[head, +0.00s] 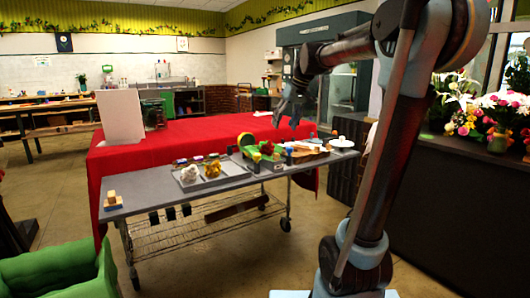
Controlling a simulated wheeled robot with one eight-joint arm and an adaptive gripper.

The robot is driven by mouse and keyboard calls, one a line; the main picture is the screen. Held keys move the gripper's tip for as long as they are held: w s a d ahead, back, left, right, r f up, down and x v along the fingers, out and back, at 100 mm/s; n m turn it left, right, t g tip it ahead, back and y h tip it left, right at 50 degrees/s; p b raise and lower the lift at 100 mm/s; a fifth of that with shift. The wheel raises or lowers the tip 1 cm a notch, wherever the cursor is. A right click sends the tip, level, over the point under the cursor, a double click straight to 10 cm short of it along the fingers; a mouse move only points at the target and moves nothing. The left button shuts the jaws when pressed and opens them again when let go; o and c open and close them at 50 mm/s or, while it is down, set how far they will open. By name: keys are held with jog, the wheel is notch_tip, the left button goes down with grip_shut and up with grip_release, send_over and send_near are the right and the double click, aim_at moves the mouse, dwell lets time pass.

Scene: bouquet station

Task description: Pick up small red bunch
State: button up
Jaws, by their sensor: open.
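The small red bunch (266,148) appears as a dark red cluster with green around it. It lies on the grey wheeled table (150,187), right of the middle. My gripper (287,117) hangs in the air above and slightly right of the bunch, pointing down. Its fingers are apart, with nothing visible between them. A clear gap shows between the fingertips and the bunch in the picture. The lower part of the bunch is hard to make out among the green things beside it.
A grey tray (203,187) with white and yellow bunches lies left of the red one. Wooden pieces and a white disc (341,142) lie to the right. A red-draped table (130,156) stands behind.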

aim_at(263, 145)
jog(key=w+a+r, duration=0.3)
jog(key=w+a, duration=0.1)
jog(key=w, duration=0.2)
jog(key=shift+n+y, duration=0.3)
jog(key=shift+n, duration=0.1)
jog(key=x, duration=1.2)
jog(key=shift+s+d+f, duration=0.1)
jog(key=shift+s+d, duration=0.1)
jog(key=shift+s, duration=0.05)
jog(key=shift+x, duration=2.65)
jog(key=shift+w+d, duration=0.1)
jog(key=shift+d, duration=0.05)
jog(key=shift+c, duration=0.3)
jog(key=c, duration=1.3)
